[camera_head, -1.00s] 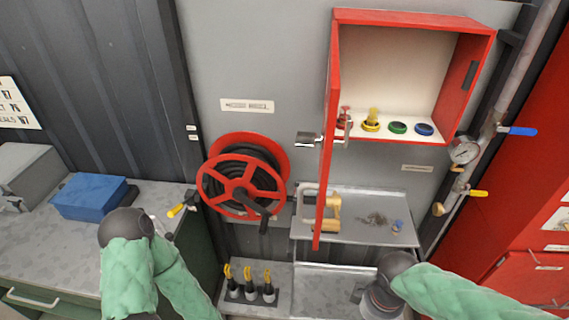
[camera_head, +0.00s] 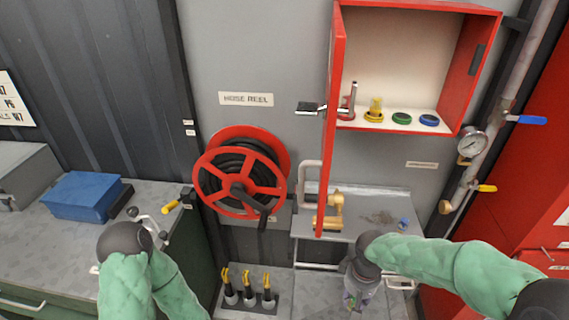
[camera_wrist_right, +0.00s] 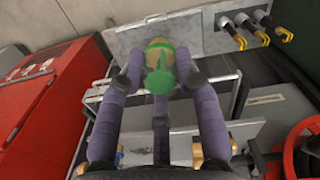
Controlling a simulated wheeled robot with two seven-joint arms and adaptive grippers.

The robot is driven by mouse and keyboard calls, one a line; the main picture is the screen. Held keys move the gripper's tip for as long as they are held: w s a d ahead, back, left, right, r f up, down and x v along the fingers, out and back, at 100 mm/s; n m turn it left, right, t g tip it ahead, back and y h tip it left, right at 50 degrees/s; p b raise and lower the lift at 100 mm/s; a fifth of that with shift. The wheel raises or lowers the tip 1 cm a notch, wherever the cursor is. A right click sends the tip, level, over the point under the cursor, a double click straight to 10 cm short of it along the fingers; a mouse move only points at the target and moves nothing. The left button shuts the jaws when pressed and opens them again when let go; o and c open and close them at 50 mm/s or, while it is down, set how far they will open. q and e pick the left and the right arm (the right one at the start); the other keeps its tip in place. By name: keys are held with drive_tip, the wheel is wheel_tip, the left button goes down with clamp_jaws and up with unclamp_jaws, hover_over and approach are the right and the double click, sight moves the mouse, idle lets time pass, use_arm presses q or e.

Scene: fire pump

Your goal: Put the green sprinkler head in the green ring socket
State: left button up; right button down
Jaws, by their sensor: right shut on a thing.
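The green sprinkler head (camera_wrist_right: 160,75) is between the purple fingers of my right gripper (camera_wrist_right: 160,70), shut on it in the right wrist view. In the head view this gripper (camera_head: 356,298) is low, in front of the metal shelf, and the head is mostly hidden. The green ring socket (camera_head: 401,118) is in the open red cabinet, between the yellow and blue rings, and looks empty. My left gripper (camera_head: 150,220) is over the left bench, its fingers mostly hidden by the wrist.
The cabinet (camera_head: 420,60) has its red door (camera_head: 328,150) swung outward on the left. Red (camera_head: 346,110) and yellow (camera_head: 375,108) heads stand left of the green ring. A blue piece (camera_head: 404,223) lies on the shelf. A gauge pipe (camera_head: 490,110) runs at right.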

drive_tip(key=w+f+m+b, duration=0.2)
drive_tip(key=w+f, duration=0.4)
drive_tip(key=f, duration=0.3)
drive_tip(key=shift+a+f+b, duration=0.25)
drive_tip(key=shift+a+b, duration=0.15)
drive_tip(key=shift+b, duration=0.25)
